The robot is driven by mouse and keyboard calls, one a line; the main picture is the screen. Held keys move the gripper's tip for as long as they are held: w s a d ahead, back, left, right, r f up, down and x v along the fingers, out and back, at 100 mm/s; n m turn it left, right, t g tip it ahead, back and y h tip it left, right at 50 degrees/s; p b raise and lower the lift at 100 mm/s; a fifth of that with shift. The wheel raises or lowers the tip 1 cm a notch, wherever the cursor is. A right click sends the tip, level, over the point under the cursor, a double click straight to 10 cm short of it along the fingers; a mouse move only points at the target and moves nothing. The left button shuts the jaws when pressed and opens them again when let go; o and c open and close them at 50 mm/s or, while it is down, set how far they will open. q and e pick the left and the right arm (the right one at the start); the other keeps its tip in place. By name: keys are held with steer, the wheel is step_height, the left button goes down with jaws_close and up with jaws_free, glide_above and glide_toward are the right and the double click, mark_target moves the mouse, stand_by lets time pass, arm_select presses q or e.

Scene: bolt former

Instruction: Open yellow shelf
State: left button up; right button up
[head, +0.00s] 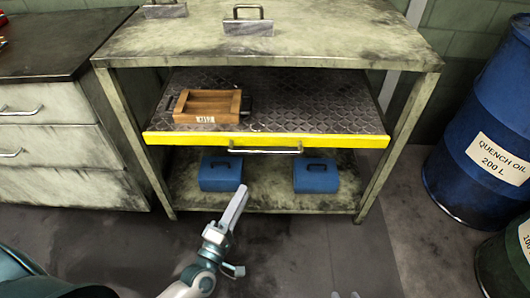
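The yellow shelf is a dark diamond-plate tray (310,97) with a yellow front edge (200,139). A metal bar handle (265,151) is fixed to the middle of that edge. My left gripper (238,200) is below and left of the handle, apart from it, its fingers pointing up. It holds nothing visible; the finger gap is hidden by the side-on angle.
A wooden box (208,92) stands on the shelf. Two blue boxes (220,174) (316,176) stand on the lower level. Metal blocks with handles (248,26) rest on the bench top. A drawer cabinet (60,150) is left, blue drum (490,130) right. Floor in front looks clear.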

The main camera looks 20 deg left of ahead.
mark_target(265, 152)
arm_select(q)
steer(key=x, duration=1.7)
jaws_close()
